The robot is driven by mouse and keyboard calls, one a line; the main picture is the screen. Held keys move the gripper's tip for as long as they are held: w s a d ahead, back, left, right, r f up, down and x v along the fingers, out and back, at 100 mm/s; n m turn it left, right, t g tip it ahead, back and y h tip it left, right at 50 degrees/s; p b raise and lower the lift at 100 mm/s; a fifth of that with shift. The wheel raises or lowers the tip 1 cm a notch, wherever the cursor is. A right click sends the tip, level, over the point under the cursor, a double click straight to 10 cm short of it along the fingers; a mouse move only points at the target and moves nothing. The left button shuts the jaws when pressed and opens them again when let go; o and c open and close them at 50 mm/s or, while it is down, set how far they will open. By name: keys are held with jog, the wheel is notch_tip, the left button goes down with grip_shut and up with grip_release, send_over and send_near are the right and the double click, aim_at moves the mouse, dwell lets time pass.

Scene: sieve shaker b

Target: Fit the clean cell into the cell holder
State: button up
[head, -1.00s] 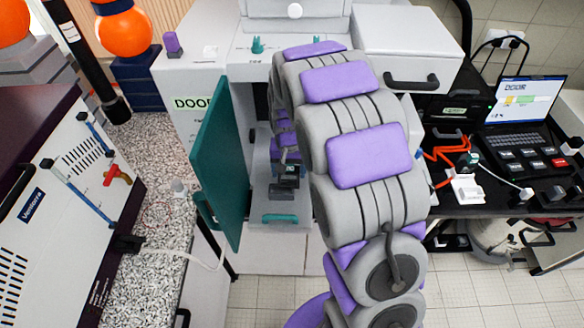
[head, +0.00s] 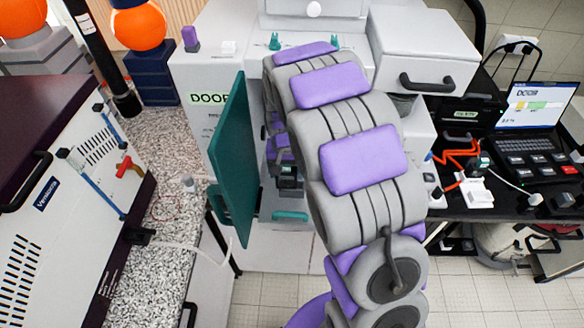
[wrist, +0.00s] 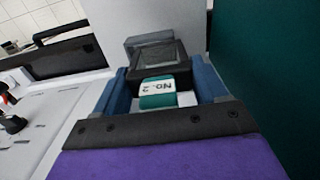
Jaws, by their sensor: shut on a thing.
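My gripper (wrist: 160,88) has its blue fingers on both sides of a dark, square-framed piece with a glassy face (wrist: 157,62). A teal part with a white label reading "No. 2" (wrist: 157,85) sits at its near side. I take this labelled piece as the cell; whether it is the clean one I cannot tell. A grey block shows just behind it in the wrist view (wrist: 147,42); I cannot tell whether it is the cell holder or whether they touch. In the head view my gripper (head: 287,178) is small and dark, partly hidden by my arm, inside the open-fronted machine.
A teal door (head: 237,165) stands open just left of my gripper; it also fills the right of the wrist view (wrist: 270,75). A teal handle (head: 290,216) is below. A speckled counter (head: 160,215) lies left, and a black table (head: 495,205) with a laptop (head: 535,105) right.

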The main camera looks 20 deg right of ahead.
jog(key=shift+a, duration=0.3)
jog(key=shift+d, duration=1.05)
jog(key=shift+a, duration=0.7)
jog(key=shift+d+f, duration=0.2)
jog(key=shift+d, duration=0.5)
jog(key=shift+f, duration=0.2)
jog(key=shift+a+f, duration=0.1)
jog(key=shift+a, duration=0.45)
jog(key=shift+r, duration=0.2)
